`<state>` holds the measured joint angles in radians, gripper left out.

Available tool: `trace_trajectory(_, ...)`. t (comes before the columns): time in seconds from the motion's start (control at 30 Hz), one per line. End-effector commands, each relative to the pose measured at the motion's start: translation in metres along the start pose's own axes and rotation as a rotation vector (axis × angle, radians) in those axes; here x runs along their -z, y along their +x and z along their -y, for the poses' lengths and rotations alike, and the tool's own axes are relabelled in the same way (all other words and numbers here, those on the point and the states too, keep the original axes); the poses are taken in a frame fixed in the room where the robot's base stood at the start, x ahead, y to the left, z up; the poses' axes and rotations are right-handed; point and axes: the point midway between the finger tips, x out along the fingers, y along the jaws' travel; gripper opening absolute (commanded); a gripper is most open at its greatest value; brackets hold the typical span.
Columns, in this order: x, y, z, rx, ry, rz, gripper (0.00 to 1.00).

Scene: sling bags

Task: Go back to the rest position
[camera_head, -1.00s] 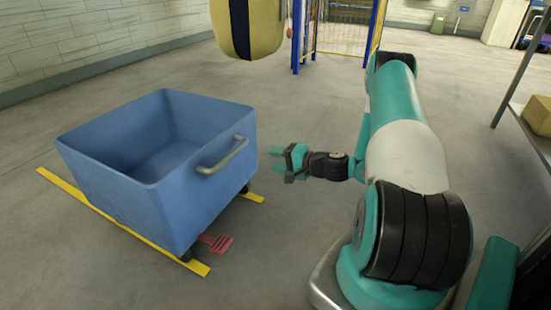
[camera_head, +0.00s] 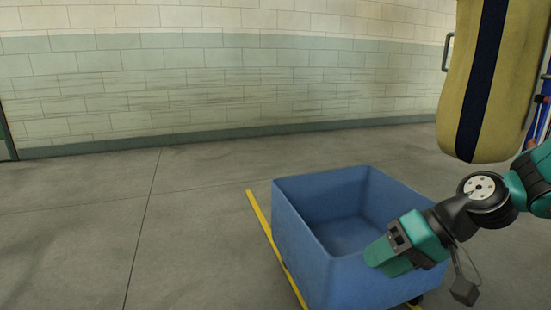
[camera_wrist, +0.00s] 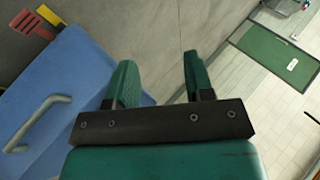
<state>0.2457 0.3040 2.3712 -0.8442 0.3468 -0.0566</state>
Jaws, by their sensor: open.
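My gripper (camera_head: 388,258) shows at the lower right of the head view, in front of the blue cart's near right side in the picture. In the wrist view its two teal fingers (camera_wrist: 158,68) stand apart, with nothing between them. The blue cart (camera_head: 303,250) looks empty in the part of its inside that shows. In the wrist view the cart (camera_wrist: 60,80) lies at the left, with its grey handle (camera_wrist: 38,122). A yellow sling bag (camera_head: 518,70) with a dark stripe hangs at the upper right of the head view.
A yellow floor line (camera_head: 262,222) runs along the cart's left side. The grey floor (camera_head: 190,225) left of the cart is clear. A block wall (camera_head: 200,80) closes the back. A green door (camera_wrist: 272,52) shows at the right of the wrist view.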

Motion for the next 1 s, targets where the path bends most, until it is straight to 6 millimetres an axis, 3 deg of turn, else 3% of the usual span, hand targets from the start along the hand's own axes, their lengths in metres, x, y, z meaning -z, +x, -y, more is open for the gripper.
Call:
trace_trajectory(0.03, -0.015, -0.004, 0.030, -0.040, -0.080, 0.057, 0.48)
trace_trajectory(0.2, -0.066, -0.019, 0.080, -0.163, -0.244, 0.193, 0.48)
trace_trajectory(0.5, -0.134, -0.051, 0.118, -0.309, -0.426, 0.299, 0.48)
trace_trajectory(0.87, -0.109, -0.119, 0.179, -0.312, -0.418, 0.303, 0.48)
trace_trajectory(1.0, -0.095, -0.155, 0.213, -0.311, -0.418, 0.302, 0.48)
